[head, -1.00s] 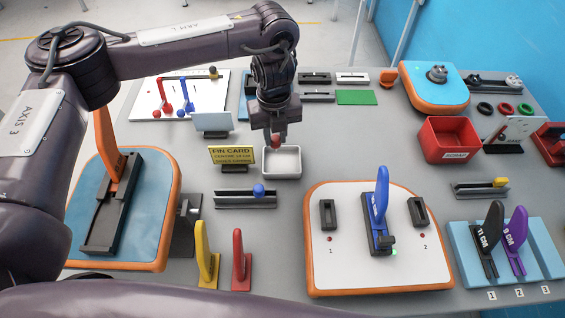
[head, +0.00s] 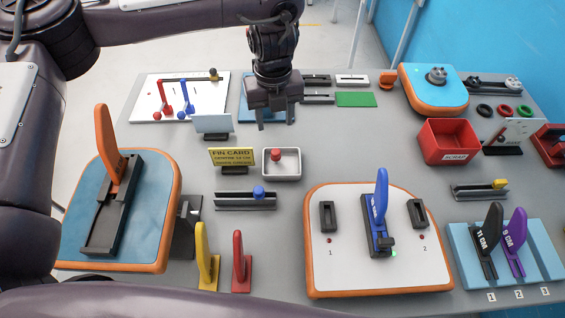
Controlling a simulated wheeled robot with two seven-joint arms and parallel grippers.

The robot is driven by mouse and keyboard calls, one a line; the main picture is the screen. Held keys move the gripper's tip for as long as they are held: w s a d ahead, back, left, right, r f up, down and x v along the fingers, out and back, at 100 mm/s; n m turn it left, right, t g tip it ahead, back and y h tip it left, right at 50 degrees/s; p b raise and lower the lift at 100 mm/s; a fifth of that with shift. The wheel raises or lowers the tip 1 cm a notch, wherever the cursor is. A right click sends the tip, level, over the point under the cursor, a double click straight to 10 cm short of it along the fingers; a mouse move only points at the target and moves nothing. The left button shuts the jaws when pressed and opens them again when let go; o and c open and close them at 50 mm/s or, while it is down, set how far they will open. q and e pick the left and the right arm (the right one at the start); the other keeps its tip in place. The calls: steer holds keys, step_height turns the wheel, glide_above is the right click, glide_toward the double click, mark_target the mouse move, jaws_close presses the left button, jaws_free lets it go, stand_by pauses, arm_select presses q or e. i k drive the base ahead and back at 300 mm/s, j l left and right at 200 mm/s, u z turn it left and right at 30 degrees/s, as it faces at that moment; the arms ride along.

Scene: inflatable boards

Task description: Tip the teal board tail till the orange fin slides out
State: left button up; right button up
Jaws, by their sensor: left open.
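The teal board tail (head: 150,220) with an orange rim stands at the left of the table. Its black fin box (head: 103,228) holds the upright orange fin (head: 107,146). My left gripper (head: 275,122) is open and empty, pointing down above the table behind the white tray (head: 296,163). A small red-topped piece (head: 276,155) sits in that tray, apart from the gripper. The gripper is well to the right of the teal board. My right gripper is not in view.
A white board (head: 350,270) with a blue fin (head: 381,197) fills the front middle. Yellow (head: 203,255) and red (head: 238,262) fins stand beside the teal board. A fin card (head: 232,157) stands behind them. A red scrap bin (head: 448,140) is at right.

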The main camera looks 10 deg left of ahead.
mark_target(129, 231)
steer(key=k, duration=2)
